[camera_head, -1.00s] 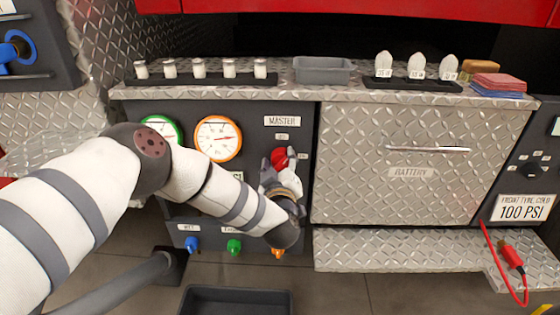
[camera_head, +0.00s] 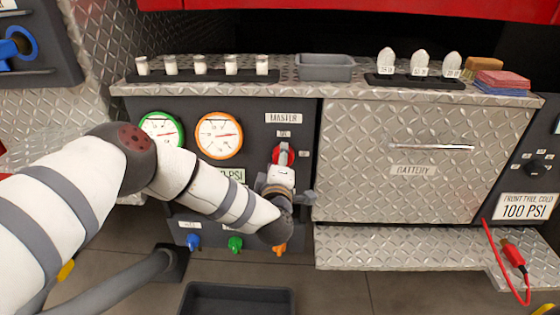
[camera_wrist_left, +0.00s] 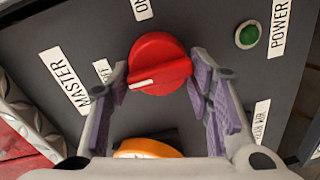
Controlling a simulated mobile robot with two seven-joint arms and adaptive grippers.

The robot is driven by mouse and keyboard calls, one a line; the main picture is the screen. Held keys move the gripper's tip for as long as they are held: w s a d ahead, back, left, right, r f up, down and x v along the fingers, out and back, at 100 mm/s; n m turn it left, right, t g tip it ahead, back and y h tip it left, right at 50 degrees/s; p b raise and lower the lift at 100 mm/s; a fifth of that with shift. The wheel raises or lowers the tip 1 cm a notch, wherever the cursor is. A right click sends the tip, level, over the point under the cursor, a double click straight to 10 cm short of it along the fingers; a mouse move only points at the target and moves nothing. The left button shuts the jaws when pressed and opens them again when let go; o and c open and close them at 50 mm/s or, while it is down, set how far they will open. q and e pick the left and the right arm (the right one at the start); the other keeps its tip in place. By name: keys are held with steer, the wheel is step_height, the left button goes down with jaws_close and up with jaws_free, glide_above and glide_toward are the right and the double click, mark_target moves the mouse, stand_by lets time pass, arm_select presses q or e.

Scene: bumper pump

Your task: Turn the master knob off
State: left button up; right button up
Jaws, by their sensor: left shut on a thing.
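The red master knob (camera_head: 291,155) is on the dark panel under the MASTER label (camera_head: 284,118), partly hidden by my gripper. In the left wrist view the knob (camera_wrist_left: 160,60) shows a white mark on its lower-left side. The partly covered OFF label (camera_wrist_left: 103,70) is left of the knob, on the MASTER side, and the ON label (camera_wrist_left: 143,10) is above it. My left gripper (camera_wrist_left: 158,80) has one finger on each side of the knob and is shut on it. My right gripper is not in view.
Green-rimmed (camera_head: 161,131) and orange-rimmed (camera_head: 219,136) gauges are left of the knob. A green POWER button (camera_wrist_left: 248,35) is near it in the wrist view. Blue (camera_head: 193,242), green (camera_head: 235,243) and orange (camera_head: 280,249) handles are below. A ledge (camera_head: 200,86) overhangs the panel.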

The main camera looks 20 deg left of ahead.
arm_select(q)
steer(key=shift+w+d+r, duration=0.1)
steer(key=shift+d+r, duration=0.05)
steer(key=shift+r, duration=0.1)
steer(key=o, duration=1.1)
steer(key=shift+f, duration=0.1)
steer(key=v, duration=1.2)
